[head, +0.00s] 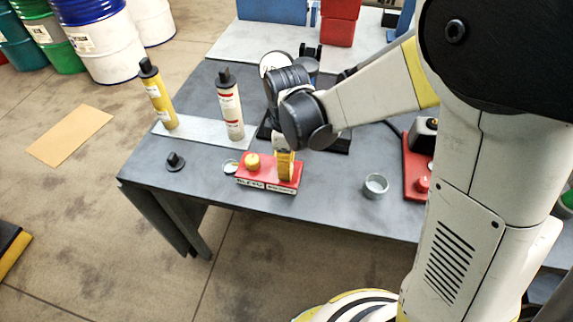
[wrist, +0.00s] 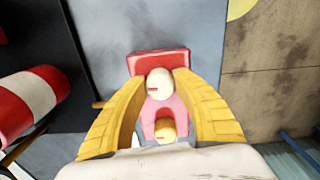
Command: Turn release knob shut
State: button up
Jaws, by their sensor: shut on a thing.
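A red block (head: 270,180) with a white label strip along its front sits near the table's front edge. A yellow knob (head: 253,160) stands on its left part, free of my gripper. My gripper (head: 285,177) reaches down over the block's right part, its yellow fingers hiding what is there. In the wrist view, the red block (wrist: 145,62) lies between my fingers (wrist: 160,80). Their tips close on the sides of a pale rounded knob, apparently the release knob (wrist: 158,88). The yellow knob (wrist: 165,130) shows nearer the palm, untouched. I cannot tell how far the release knob is turned.
A yellow bottle (head: 160,98) and a cream bottle (head: 229,105) stand on a pale strip behind. A black cap (head: 175,161) lies left, a small metal cup (head: 375,186) right. A red device (head: 416,170) stands farther right. The table's front-left corner is clear.

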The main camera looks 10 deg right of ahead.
jog(key=shift+n, duration=0.6)
jog(key=o, duration=1.2)
notch_tip(320, 180, up, 12)
